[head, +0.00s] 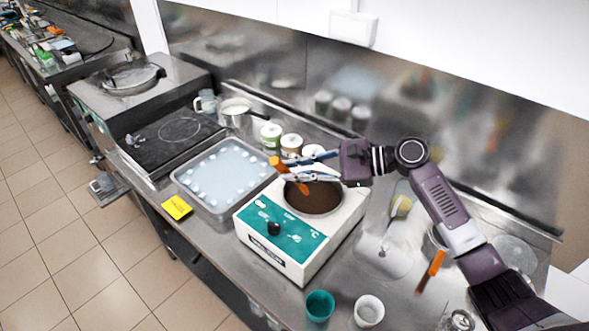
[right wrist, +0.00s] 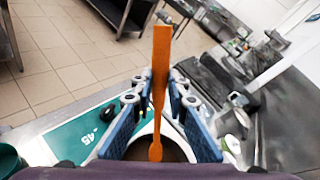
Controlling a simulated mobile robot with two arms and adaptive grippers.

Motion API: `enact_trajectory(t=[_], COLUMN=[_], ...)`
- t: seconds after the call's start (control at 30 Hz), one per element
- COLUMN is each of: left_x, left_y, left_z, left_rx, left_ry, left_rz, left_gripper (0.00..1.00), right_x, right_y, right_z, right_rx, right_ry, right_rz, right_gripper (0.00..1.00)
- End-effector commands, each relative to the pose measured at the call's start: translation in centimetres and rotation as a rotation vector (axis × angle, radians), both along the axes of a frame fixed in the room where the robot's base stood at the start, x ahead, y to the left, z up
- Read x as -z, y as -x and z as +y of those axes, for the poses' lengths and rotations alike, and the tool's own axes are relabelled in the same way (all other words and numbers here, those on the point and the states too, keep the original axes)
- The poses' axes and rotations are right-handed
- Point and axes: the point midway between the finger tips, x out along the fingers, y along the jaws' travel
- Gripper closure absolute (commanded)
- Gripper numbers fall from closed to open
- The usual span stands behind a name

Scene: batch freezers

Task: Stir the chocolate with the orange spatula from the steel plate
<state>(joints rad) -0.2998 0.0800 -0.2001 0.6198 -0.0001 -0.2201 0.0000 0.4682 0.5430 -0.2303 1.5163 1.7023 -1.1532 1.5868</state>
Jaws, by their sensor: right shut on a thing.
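My right gripper (head: 288,169) reaches in from the right and is shut on the orange spatula (head: 276,163). It also shows in the right wrist view (right wrist: 160,75), upright between the blue finger pads. The spatula's lower end (head: 303,188) is at the left side of the chocolate (head: 318,200), a brown mass in the round well of the white machine with a green panel (head: 285,228). I cannot tell how deep the tip sits in it. My left gripper is not in view.
Left of the machine is a steel tray (head: 184,186) with white pieces; a yellow note (head: 177,207) lies in front. Jars (head: 271,137) stand behind. A green cup (head: 320,306) and a white cup (head: 368,310) stand in front. Another orange-handled tool (head: 432,266) is at right.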

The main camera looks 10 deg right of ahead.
Motion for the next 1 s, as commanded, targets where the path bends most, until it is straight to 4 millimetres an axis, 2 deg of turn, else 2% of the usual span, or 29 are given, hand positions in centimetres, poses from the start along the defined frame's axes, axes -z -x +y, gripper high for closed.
enact_trajectory(t=[0.43, 0.8, 1.0], left_x=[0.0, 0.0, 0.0], left_y=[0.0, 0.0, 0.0], left_z=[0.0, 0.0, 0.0], left_rx=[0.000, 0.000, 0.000], left_ry=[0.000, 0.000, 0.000], left_rz=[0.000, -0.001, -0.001], left_gripper=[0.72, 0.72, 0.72], right_x=[-0.3, -3.9, -5.0], right_y=[0.0, 0.0, 0.0], right_z=[0.0, 0.0, 0.0], right_rx=[0.000, 0.000, 0.000], right_ry=[0.000, 0.001, 0.000], right_rz=[-0.002, -0.004, -0.002], right_gripper=[1.00, 1.00, 1.00])
